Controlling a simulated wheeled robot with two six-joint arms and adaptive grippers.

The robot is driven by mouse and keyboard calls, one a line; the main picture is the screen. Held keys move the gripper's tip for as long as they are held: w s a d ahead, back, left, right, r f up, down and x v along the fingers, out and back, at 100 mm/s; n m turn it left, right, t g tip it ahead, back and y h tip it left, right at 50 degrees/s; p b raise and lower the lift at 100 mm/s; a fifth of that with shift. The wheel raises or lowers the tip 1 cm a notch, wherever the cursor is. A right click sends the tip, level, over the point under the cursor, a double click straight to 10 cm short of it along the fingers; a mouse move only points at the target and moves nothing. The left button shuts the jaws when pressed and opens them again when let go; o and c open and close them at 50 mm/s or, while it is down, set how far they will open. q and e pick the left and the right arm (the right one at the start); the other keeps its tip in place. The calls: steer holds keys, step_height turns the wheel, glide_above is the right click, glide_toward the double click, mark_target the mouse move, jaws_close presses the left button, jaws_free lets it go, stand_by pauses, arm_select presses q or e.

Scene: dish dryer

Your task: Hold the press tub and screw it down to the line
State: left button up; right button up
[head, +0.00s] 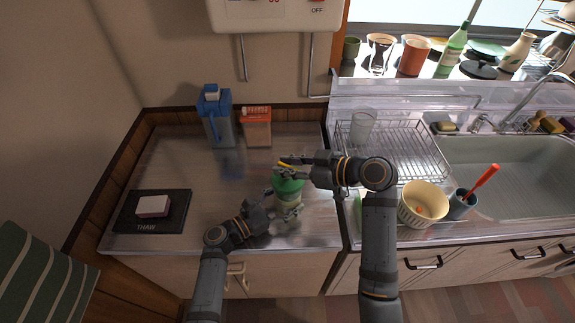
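The press tub (289,190) stands on the steel counter left of the sink, with a green upper part and a paler lower body. A yellow handle (285,164) shows at its top. My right gripper (288,169) comes in from the right over the tub and appears closed on the handle. My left gripper (287,208) comes in from the lower left, its fingers around the tub's lower body. The fingers hide much of the tub, and I cannot make out the line on it.
A blue jug (216,120) and an orange carton (257,128) stand behind. A black thaw board (152,212) with a pale block (153,206) lies left. A wire dish rack (395,150), cream bowl (423,204) and blue cup (461,204) are right. The counter's left middle is clear.

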steer(key=shift+d, duration=0.1)
steer(key=v, duration=1.1)
steer(key=shift+s+d+r, duration=0.2)
steer(key=shift+d, duration=0.1)
